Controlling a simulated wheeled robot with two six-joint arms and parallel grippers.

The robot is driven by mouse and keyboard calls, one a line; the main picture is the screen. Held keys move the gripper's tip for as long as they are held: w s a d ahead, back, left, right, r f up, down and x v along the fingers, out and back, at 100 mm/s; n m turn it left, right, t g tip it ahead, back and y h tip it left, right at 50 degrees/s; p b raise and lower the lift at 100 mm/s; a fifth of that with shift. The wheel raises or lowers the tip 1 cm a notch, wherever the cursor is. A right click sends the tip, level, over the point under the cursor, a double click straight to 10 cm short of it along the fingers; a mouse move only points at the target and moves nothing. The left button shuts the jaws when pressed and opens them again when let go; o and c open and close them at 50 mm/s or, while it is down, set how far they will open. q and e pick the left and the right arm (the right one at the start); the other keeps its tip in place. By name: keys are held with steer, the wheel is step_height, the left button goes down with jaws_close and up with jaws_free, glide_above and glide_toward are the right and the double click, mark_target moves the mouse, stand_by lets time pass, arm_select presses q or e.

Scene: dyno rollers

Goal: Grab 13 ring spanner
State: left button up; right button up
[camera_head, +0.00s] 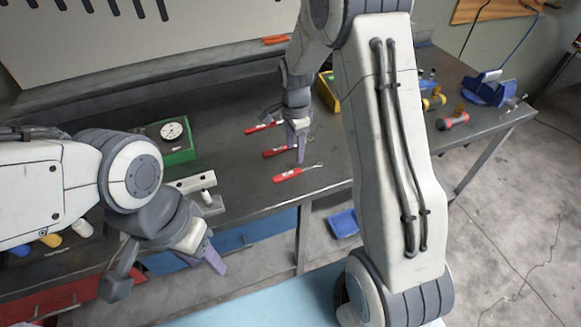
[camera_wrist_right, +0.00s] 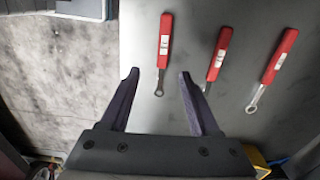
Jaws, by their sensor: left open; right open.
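Three red-handled ring spanners lie apart on the dark bench, each with a white label too small to read, so I cannot tell which is the 13. The front one (camera_head: 295,174) appears leftmost in the right wrist view (camera_wrist_right: 164,40), the middle one (camera_head: 277,152) at its centre right (camera_wrist_right: 218,53), the back one (camera_head: 260,128) at its right (camera_wrist_right: 276,65). My right gripper (camera_wrist_right: 158,74) is open and empty; the leftmost spanner's ring end shows between its fingers. In the head view this gripper (camera_head: 299,145) hangs over the spanners. My left gripper (camera_head: 204,255) is open and empty, near the bench's front edge.
A green box with a dial gauge (camera_head: 170,140) stands left of the spanners. A yellow bin (camera_head: 328,92) is behind my right arm. A blue vise-like tool (camera_head: 488,90) is at the far right.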

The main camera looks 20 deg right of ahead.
glide_above(292, 172)
steer(key=f, duration=0.4)
steer(key=shift+s+d+f+p, duration=0.1)
steer(key=shift+s+d+p, duration=0.15)
steer(key=shift+p, duration=0.15)
steer(key=f, duration=0.1)
steer(key=f+p, duration=0.1)
steer(key=f, duration=0.1)
steer(key=f+p, duration=0.1)
steer(key=shift+w+a+f, duration=0.15)
steer(key=shift+w+f, duration=0.1)
steer(key=shift+f, duration=0.4)
jaws_close()
